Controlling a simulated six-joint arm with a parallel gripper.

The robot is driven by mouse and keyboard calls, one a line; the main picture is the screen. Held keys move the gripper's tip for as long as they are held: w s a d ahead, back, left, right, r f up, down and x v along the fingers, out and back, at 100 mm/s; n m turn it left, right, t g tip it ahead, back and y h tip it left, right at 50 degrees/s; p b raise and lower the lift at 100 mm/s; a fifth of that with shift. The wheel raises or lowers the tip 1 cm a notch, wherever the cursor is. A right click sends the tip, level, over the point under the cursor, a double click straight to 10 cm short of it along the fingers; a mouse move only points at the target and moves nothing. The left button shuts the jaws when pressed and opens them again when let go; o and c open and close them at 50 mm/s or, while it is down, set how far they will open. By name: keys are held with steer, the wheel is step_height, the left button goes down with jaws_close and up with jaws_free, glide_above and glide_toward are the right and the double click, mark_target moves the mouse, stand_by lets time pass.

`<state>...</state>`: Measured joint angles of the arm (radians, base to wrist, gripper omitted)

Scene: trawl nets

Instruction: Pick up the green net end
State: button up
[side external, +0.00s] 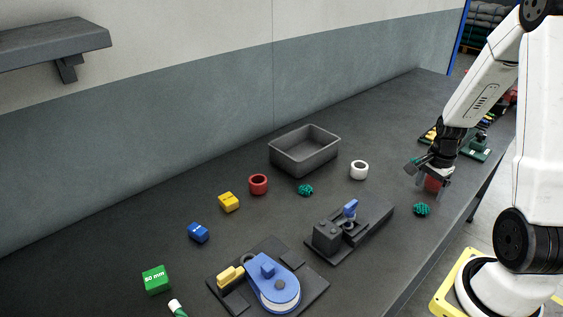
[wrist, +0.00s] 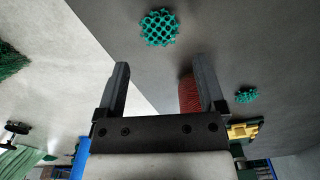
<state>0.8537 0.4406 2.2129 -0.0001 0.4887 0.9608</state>
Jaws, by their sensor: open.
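Two small green net pieces lie on the dark bench in the side view: one (side external: 422,209) near the front edge, close to my gripper, and another (side external: 305,190) in front of the grey bin. In the wrist view a larger green net piece (wrist: 160,27) is ahead of the fingertips, and a smaller one (wrist: 246,95) is right of the right finger. My gripper (side external: 432,190), also in the wrist view (wrist: 163,70), is open with no green net between its fingers. A red net piece (wrist: 188,95) shows beside the right finger, partly hidden by it.
A grey bin (side external: 304,158), a white ring (side external: 359,170) and a red ring (side external: 258,184) stand on the bench. Yellow (side external: 229,202), blue (side external: 198,233) and green (side external: 156,280) blocks lie left. Two dark fixtures (side external: 326,239) (side external: 309,282) occupy the front.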

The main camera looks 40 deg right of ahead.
mark_target(423, 206)
steer(key=shift+f, duration=0.45)
steer(key=shift+f, duration=0.1)
steer(key=shift+a+f, duration=0.1)
steer(key=shift+f, duration=2.4)
jaws_close()
steer(key=shift+r, duration=0.1)
step_height(423, 206, up, 10)
